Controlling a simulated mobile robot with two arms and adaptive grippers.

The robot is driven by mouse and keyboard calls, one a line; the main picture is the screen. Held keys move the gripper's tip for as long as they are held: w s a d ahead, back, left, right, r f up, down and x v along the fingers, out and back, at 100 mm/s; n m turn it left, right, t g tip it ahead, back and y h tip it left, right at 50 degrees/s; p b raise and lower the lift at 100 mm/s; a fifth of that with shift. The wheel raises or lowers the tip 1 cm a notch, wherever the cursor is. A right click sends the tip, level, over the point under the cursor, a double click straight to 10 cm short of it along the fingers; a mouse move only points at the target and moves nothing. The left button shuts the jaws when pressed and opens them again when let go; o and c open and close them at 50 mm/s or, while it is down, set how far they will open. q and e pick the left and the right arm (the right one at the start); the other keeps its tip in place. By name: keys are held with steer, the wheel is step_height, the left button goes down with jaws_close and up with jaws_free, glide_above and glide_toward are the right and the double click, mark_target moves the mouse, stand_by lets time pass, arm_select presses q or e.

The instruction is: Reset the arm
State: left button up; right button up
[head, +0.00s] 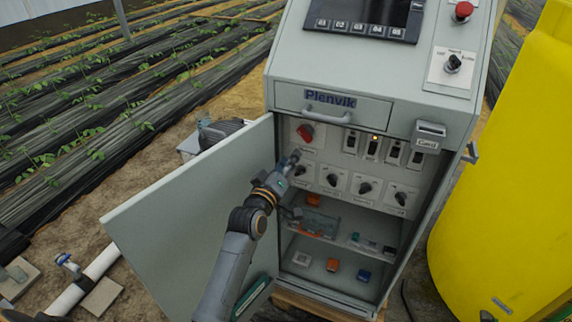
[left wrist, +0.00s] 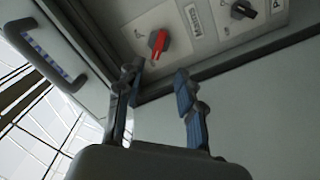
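My left arm reaches in from the bottom of the head view to the open cabinet (head: 387,62). My left gripper (head: 291,158) is in front of the switch panel, just below the red rotary switch (head: 305,132). In the left wrist view, the two fingers of the left gripper (left wrist: 158,88) stand apart with nothing between them. The red rotary switch also shows there (left wrist: 157,43), beyond the fingertips and apart from them, on a plate beside a "Mains" label. My right gripper is in neither view.
The cabinet door (head: 195,220) stands open to the left of my arm. A drawer handle (head: 327,117) juts out above the panel. Black knobs (head: 365,188) and shelves with small parts (head: 332,265) lie right of and below the gripper. A yellow tank (head: 510,170) stands at right.

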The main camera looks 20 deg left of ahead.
arm_select(q)
steer(key=shift+s, duration=0.65)
steer(key=shift+f, duration=0.1)
steer(key=s+d+f+m+g, duration=0.1)
steer(key=s+f+m+g, duration=0.15)
steer(key=s+f, duration=0.7)
steer(key=s+d+f+m+g, duration=0.1)
steer(key=s+f+g, duration=0.15)
steer(key=f, duration=1.35)
steer(key=s+d+f+m+g, duration=0.15)
steer(key=s+f+g, duration=0.3)
steer(key=f, duration=0.85)
steer(key=s+a+f+m+g, duration=0.1)
steer(key=s+f, duration=0.5)
steer(key=s, duration=0.7)
steer(key=s+a+f+m+g, duration=0.1)
steer(key=s+f+m+g, duration=0.2)
steer(key=s+f, duration=0.4)
steer(key=s+a+f+m+g, duration=0.2)
steer(key=s+f, duration=0.5)
steer(key=s, duration=1.3)
steer(key=shift+g+y, duration=0.3)
steer(key=shift+g, duration=0.45)
